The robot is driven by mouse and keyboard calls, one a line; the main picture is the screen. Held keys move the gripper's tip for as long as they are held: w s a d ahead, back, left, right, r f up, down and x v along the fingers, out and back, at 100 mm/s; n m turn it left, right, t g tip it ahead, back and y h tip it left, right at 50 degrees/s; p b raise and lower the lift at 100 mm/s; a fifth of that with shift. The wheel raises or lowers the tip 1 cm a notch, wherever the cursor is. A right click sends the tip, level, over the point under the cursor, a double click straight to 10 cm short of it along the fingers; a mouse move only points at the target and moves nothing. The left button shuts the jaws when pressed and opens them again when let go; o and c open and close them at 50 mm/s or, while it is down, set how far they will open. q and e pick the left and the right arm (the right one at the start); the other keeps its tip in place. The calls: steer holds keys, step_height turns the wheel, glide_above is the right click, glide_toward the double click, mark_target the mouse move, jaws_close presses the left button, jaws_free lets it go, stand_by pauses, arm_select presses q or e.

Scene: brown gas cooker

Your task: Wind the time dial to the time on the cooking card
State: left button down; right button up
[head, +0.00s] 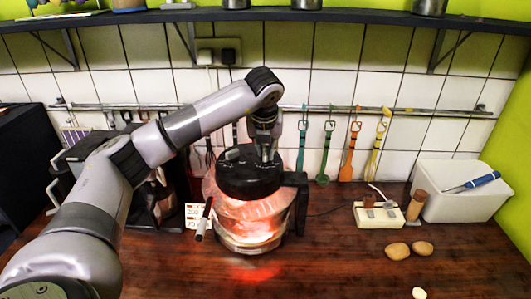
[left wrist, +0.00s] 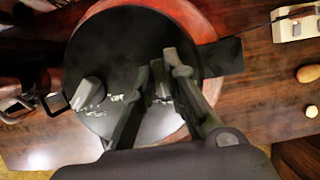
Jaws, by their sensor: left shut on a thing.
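The cooker is a round glass bowl (head: 250,217) glowing red-orange, with a black lid (head: 238,180) on top; the lid also shows in the left wrist view (left wrist: 100,50). My left gripper (head: 265,155) reaches down onto the lid from above. In the left wrist view its fingers (left wrist: 160,82) are closed around the time dial, which they mostly hide. Pale marks show on the lid beside the fingers, too blurred to read. A grey knob (left wrist: 88,93) stands apart to the left. The cooking card (head: 194,216) leans left of the cooker; "200" is legible, its lower line unclear. My right gripper is out of view.
A black stand (head: 301,200) is at the cooker's right. Coloured utensils (head: 350,150) hang from the rail behind. A power strip (head: 379,214), a white bin (head: 462,195) and potatoes (head: 398,251) are to the right. The front right counter is mostly clear.

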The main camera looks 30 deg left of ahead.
arm_select(q)
steer(key=shift+f, duration=0.1)
steer(key=c, duration=1.6)
jaws_free()
steer(key=shift+f, duration=0.1)
steer(key=v, duration=1.2)
steer(key=shift+w, duration=0.2)
